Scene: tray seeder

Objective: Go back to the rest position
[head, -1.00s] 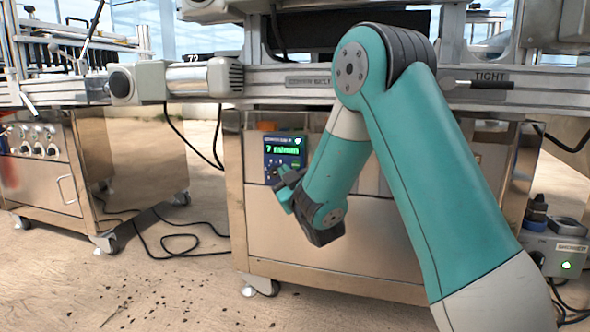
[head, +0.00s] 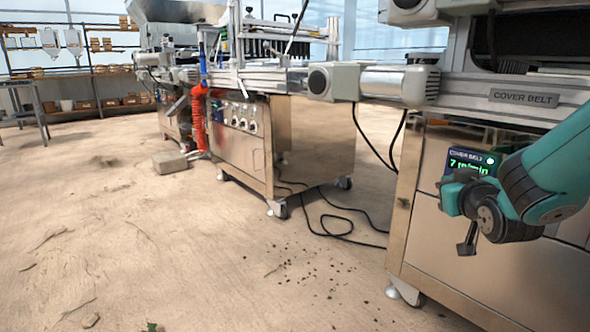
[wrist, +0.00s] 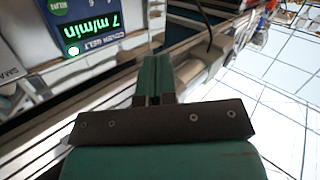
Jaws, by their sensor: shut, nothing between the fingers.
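My gripper (wrist: 153,78) shows in the wrist view with its two green fingers shut side by side and nothing between them. In the head view my teal arm enters from the right edge, with its dark wrist end in front of the cover belt machine (head: 440,245). The fingertips are hard to make out there. The wrist end partly overlaps the blue control panel (head: 470,160), which reads 7 m/min in green. The panel also shows close at the upper left of the wrist view (wrist: 85,25). I cannot tell whether the gripper touches it.
A second steel machine (head: 240,150) on casters stands left of the cover belt machine. Black cables (head: 335,225) lie on the floor between them. Shelving (head: 85,70) stands at the far left. The floor (head: 130,240) at left and front is open, with scattered dark crumbs (head: 310,270).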

